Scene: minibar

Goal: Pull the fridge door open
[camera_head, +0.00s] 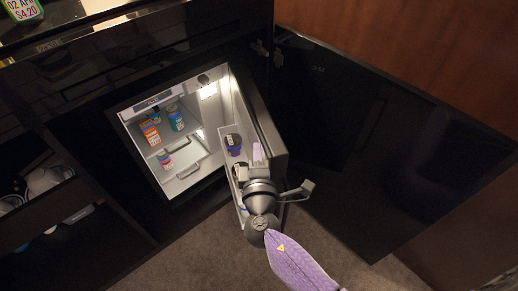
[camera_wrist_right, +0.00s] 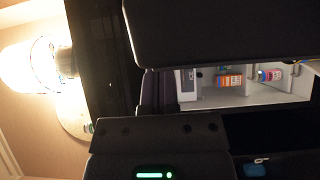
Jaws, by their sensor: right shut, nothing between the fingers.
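The fridge door (camera_head: 269,128) stands open in the head view, swung out towards me, with bottles in its inner shelves. The lit fridge interior (camera_head: 188,160) shows wide open, and it also shows in the right wrist view (camera_wrist_right: 245,92). My right gripper (camera_head: 257,153) is shut and empty, at the door's inner side near its free edge; my wrist hides part of the door shelves. I cannot tell if the gripper touches the door. My left gripper is not in view.
A large black cabinet door (camera_head: 395,140) stands open on the right. Inside the fridge are an orange box (camera_head: 151,132), a blue bottle (camera_head: 176,118) and a small jar (camera_head: 165,160). An open shelf with cups (camera_head: 45,180) is at left. Carpet (camera_head: 190,255) lies clear below.

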